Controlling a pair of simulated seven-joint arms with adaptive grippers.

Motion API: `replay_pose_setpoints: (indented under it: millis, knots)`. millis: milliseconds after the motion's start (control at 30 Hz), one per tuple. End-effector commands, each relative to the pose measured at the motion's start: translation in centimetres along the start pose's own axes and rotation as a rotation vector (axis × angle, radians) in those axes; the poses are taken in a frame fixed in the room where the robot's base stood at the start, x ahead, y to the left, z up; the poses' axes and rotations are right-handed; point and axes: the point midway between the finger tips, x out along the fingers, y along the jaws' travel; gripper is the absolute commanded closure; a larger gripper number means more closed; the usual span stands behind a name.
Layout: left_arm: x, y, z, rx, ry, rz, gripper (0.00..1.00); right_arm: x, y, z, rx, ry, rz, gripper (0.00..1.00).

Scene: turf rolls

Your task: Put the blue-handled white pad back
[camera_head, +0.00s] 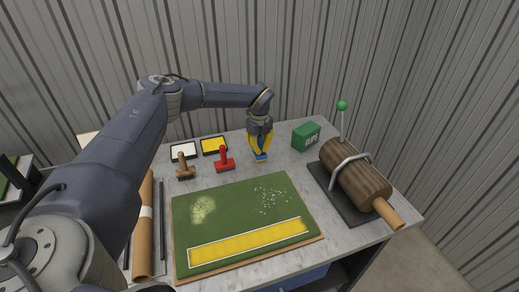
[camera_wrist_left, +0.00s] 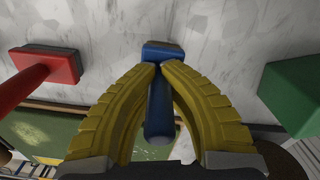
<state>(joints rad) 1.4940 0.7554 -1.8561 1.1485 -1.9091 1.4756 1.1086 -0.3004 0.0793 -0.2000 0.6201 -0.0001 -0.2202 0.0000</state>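My left gripper (camera_head: 260,152) has yellow ribbed fingers and points down at the back of the table, right of the red-handled tool. Its fingertips (camera_wrist_left: 160,66) are closed around the lower part of the blue handle (camera_wrist_left: 160,113) in the left wrist view. The handle's blue block (camera_wrist_left: 162,50) shows just beyond the tips, and the same blue piece shows below the gripper in the head view (camera_head: 262,158). The white pad face is hidden. I cannot tell whether the block touches the table. My right gripper is not in view.
A red-handled tool (camera_head: 224,163) and brown-handled tool (camera_head: 184,172) stand left, before a white tray (camera_head: 171,152) and yellow tray (camera_head: 213,153). A green box (camera_head: 306,137) is right. The green turf (camera_head: 235,212) lies in front; a brown roller (camera_head: 356,181) stands far right.

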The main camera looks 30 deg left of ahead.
Motion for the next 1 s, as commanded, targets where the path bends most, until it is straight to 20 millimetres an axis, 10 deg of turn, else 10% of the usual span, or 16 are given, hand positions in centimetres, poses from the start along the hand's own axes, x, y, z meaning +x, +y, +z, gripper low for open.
replay_pose_setpoints:
  millis: [133, 333, 667, 1000]
  knots:
    - [0.3, 0.0, 0.0, 0.0, 0.0, 0.0, 1.0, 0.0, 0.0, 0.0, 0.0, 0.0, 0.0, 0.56]
    - [0.3, 0.0, 0.0, 0.0, 0.0, 0.0, 0.73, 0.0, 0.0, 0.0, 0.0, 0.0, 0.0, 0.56]
    - [-0.1, 0.0, 0.0, 0.0, 0.0, 0.0, 0.73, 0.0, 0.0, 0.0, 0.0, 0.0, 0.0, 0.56]
    - [-5.1, -0.1, 0.0, 0.001, 0.0, -0.002, 0.73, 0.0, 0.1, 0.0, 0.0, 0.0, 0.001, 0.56]
